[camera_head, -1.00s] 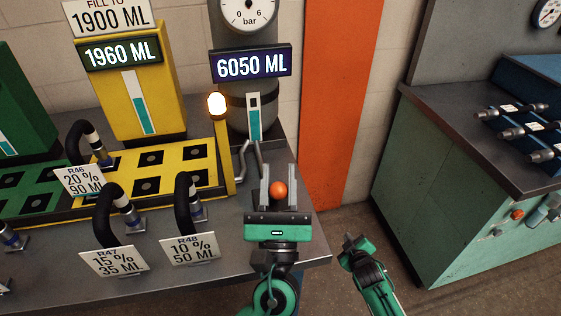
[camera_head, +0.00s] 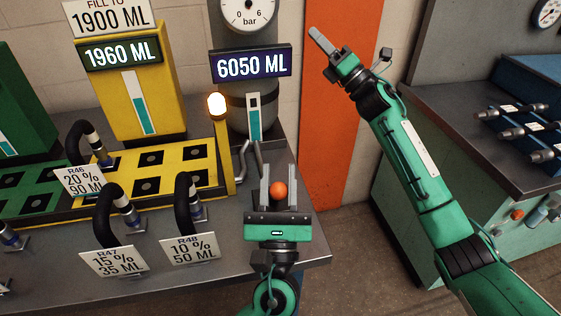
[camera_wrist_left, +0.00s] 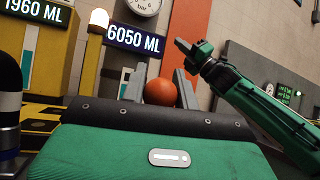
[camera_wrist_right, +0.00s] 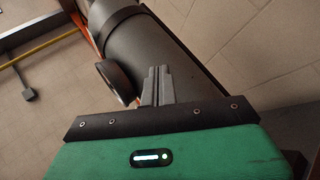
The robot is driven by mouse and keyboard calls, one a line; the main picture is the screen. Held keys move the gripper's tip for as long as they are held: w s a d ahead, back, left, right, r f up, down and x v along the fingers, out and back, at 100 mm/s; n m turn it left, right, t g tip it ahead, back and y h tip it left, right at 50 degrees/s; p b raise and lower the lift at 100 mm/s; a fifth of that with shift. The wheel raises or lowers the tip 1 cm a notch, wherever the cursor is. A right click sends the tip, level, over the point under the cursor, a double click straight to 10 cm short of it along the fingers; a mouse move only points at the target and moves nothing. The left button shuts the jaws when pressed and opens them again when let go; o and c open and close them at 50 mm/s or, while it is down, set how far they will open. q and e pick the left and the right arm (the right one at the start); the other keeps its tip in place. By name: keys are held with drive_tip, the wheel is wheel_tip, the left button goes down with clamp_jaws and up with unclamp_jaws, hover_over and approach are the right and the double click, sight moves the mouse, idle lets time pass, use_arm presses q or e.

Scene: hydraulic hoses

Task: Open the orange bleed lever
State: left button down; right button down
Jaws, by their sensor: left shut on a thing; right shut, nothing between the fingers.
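The orange bleed lever shows as an orange ball knob (camera_head: 278,190) at the right end of the grey bench; the rest of the lever is hidden behind my gripper. My left gripper (camera_head: 278,180) is shut on this knob, with one finger on each side. The left wrist view also shows the knob (camera_wrist_left: 160,92) between the fingers. My right gripper (camera_head: 319,38) is raised in front of the orange wall stripe, right of the gauge. It is shut and empty; its fingers meet in the right wrist view (camera_wrist_right: 157,76), with a dark cylinder (camera_wrist_right: 150,55) behind them.
A dark tank with a bar gauge (camera_head: 247,12) and a 6050 ML display (camera_head: 251,64) stands behind the knob, beside a lit lamp (camera_head: 217,104). Tagged black hoses (camera_head: 183,205) stand on the bench to the left. A green cabinet (camera_head: 470,170) stands at the right.

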drive_tip(key=s+a+r+n+g+y, duration=0.1)
drive_tip(key=s+a+r+n+g, duration=0.1)
drive_tip(key=s+r+n+g, duration=0.35)
drive_tip(key=s+a+r+n+g+y, duration=0.1)
drive_tip(key=s+a+r+n+g, duration=0.15)
drive_tip(key=r+n+g, duration=0.5)
drive_tip(key=s+a+r+n+g+h, duration=0.35)
drive_tip(key=s+a+n, duration=0.25)
drive_tip(key=s+n, duration=0.4)
drive_tip(key=s+a+f+n+h, duration=0.2)
drive_tip(key=s+f+n+h, duration=0.5)
drive_tip(key=h, duration=0.1)
drive_tip(key=s+d+f+n+t+h, duration=0.2)
drive_tip(key=d+f+n+t+h, duration=0.2)
drive_tip(key=d+f+h, duration=0.5)
wheel_tip(320, 180, down, 12)
drive_tip(key=s+a+h, duration=0.1)
drive_tip(key=s+a, duration=0.1)
drive_tip(key=shift+s+a+r, duration=0.15)
drive_tip(key=shift+a+r, duration=0.05)
drive_tip(key=shift+a, duration=0.05)
